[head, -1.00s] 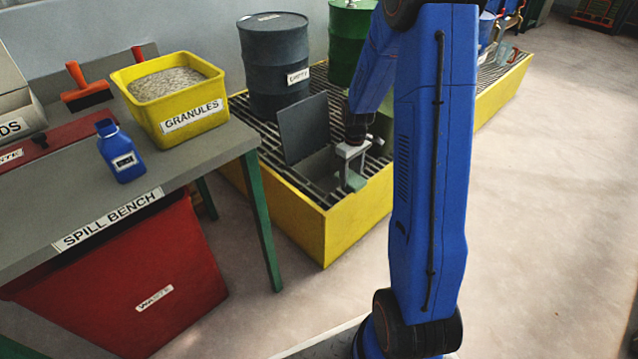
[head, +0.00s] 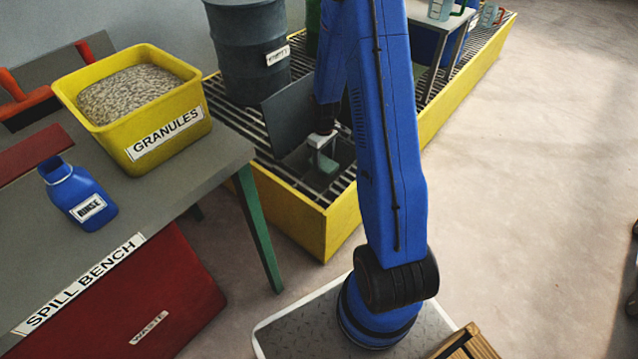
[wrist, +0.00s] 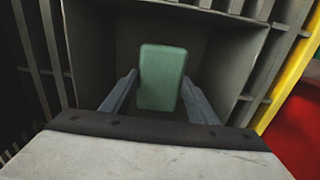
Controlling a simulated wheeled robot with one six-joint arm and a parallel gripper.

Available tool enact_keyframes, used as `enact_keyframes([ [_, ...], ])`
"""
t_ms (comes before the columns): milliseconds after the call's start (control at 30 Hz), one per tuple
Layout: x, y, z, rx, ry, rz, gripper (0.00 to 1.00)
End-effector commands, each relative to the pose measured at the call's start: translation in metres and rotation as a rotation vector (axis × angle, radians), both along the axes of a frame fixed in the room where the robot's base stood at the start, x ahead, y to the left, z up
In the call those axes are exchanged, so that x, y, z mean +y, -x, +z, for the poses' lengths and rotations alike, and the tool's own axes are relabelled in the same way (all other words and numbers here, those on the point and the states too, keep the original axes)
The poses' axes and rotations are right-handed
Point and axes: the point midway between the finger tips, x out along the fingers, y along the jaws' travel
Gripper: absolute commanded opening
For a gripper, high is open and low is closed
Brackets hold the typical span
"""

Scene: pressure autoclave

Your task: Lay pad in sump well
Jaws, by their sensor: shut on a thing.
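The pad is a pale green block. In the wrist view the pad (wrist: 162,77) stands between the two grey fingers of my gripper (wrist: 162,92), which is shut on it. In the head view my gripper (head: 323,150) points down at the sump well (head: 343,150), and the pad shows small and partly hidden at its lower end. In the wrist view the dark walls of the sump well (wrist: 98,50) surround the pad on the far side and both sides. I cannot tell whether the pad touches the well floor.
An open grey lid (head: 290,117) stands up at the left of the well. A dark drum (head: 246,55) stands behind it on the grating of the yellow bund (head: 290,212). The spill bench (head: 195,165) with a granules tub (head: 185,130) and a blue bottle (head: 85,200) is at left.

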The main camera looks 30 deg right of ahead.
Motion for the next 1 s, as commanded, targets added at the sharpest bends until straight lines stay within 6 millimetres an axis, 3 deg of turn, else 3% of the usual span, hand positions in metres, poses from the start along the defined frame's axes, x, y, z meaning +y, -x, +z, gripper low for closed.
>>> enact_keyframes([
  [533,0.001,0.003,-0.071,0.002,0.000,0.000,0.33],
  [833,0.001,0.003,-0.089,0.001,0.000,0.000,0.33],
  [1000,0.001,0.003,-0.108,0.002,0.000,0.000,0.33],
])
